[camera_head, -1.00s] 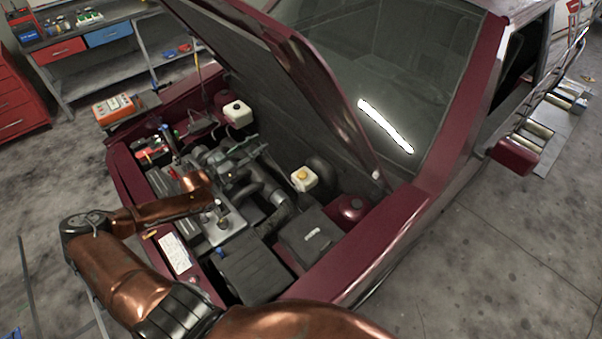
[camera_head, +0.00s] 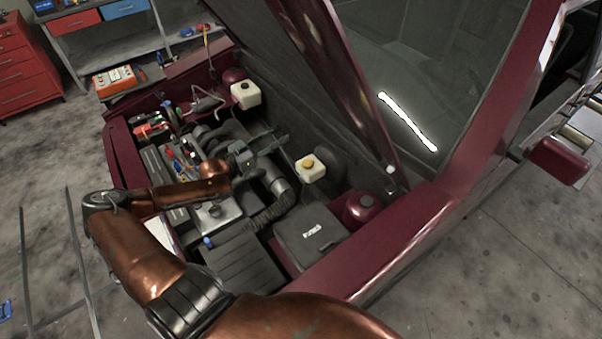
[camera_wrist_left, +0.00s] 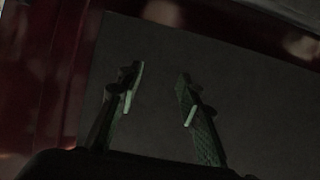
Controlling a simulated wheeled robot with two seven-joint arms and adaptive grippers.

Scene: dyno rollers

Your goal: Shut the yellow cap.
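The yellow cap (camera_head: 308,163) sits on top of a small white reservoir (camera_head: 311,174) in the car's engine bay, in the middle of the head view. My left arm reaches over the engine from the lower left. My left gripper (camera_head: 272,143) is above the engine, up and to the left of the cap and apart from it in the picture. The left wrist view shows its two fingers (camera_wrist_left: 160,103) spread with nothing between them. The cap cannot be made out in that dark view. My right gripper is not in view.
The raised hood (camera_head: 335,85) stands beyond the reservoir. A black box (camera_head: 308,237) and a dark red canister (camera_head: 361,208) are nearer the fender. A corrugated hose (camera_head: 270,215) runs below the gripper.

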